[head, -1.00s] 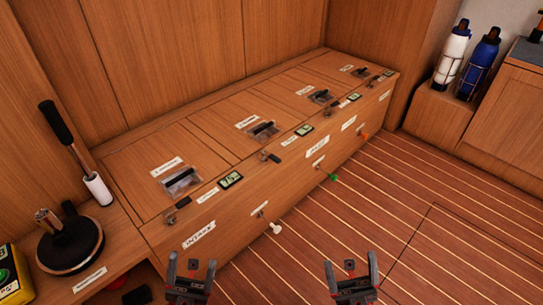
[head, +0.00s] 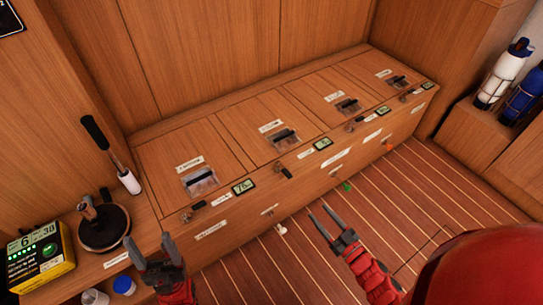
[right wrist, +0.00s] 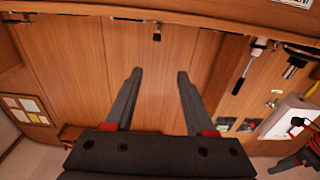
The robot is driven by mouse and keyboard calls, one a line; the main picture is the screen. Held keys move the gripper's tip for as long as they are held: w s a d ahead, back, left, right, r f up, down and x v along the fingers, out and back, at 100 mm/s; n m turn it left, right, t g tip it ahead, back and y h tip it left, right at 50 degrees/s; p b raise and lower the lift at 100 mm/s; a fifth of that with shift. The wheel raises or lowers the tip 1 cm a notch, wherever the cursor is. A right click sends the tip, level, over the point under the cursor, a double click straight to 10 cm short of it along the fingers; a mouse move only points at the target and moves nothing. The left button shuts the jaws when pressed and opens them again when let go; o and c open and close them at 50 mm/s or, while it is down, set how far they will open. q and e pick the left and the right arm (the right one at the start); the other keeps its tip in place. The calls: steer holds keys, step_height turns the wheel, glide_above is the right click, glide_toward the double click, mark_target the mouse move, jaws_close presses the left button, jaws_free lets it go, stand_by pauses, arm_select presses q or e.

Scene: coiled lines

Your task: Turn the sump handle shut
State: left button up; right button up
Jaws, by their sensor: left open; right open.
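A wooden locker bench carries several small handles along its front: one with a white end (head: 281,229), one with a green end (head: 346,186) and one with an orange end (head: 388,142). White labels, such as the front label (head: 211,230), are too small to read, so I cannot tell which handle is the sump's. My left gripper (head: 152,250) is open and empty at the bench's near left end. My right gripper (head: 320,213) is open and empty, in the picture between the white-ended and green-ended handles; it also shows in the right wrist view (right wrist: 159,75), facing wood panels.
A black winch-like drum (head: 104,228) and a black-gripped lever (head: 95,132) stand at left, with a yellow display box (head: 36,262) and a blue-capped jar (head: 124,285). White and blue bottles (head: 503,75) stand at right. The striped floor (head: 440,190) is clear.

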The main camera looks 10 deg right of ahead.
steer(key=b, duration=0.4)
glide_toward(291, 177)
steer(key=shift+g, duration=0.3)
steer(key=x, duration=1)
jaws_close()
stand_by(0.6)
